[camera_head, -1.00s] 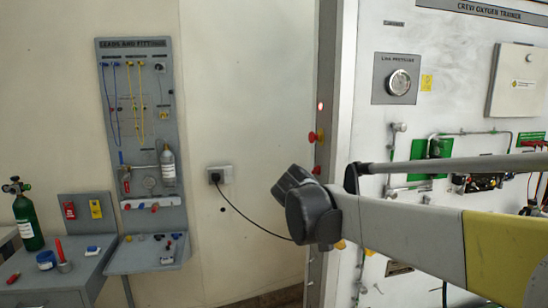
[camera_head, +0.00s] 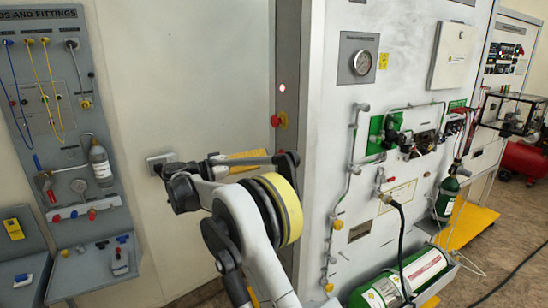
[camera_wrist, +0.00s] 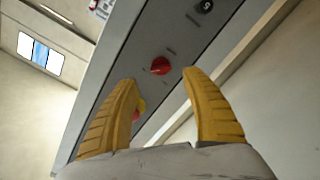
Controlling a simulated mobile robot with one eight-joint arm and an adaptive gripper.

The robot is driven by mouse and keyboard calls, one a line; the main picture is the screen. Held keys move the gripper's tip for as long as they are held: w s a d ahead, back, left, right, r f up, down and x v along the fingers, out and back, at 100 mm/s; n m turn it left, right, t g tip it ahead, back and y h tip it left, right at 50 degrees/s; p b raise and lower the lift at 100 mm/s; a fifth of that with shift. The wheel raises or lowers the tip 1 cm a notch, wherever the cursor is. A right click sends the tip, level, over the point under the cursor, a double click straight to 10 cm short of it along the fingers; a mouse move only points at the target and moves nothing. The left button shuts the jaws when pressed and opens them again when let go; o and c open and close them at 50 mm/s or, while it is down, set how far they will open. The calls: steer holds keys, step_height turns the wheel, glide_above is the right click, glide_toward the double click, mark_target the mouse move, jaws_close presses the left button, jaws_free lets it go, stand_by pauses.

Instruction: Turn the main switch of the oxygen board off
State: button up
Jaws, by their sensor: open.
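The oxygen board (camera_head: 350,110) stands right of centre in the head view. In the wrist view, a round red part (camera_wrist: 160,66) on the grey strip shows between and beyond my open, empty gripper (camera_wrist: 160,85). A red-and-yellow part (camera_wrist: 138,108) is partly hidden behind the left finger. A black knob (camera_wrist: 203,6) sits higher up. No contact is visible. Which part is the main switch cannot be read.
A grey fittings panel (camera_head: 108,105) with hoses hangs on the left wall. A wall socket (camera_head: 160,158) is behind my arm. A green cylinder (camera_head: 405,280) lies low in front of the board. A red tank (camera_head: 522,158) stands far right.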

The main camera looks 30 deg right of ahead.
mark_target(277, 156)
steer(key=d, duration=0.3)
steer(key=d+b, duration=0.1)
steer(key=d, duration=0.2)
steer(key=shift+w+d, duration=0.2)
steer(key=shift+d, duration=0.05)
steer(key=c, duration=1.2)
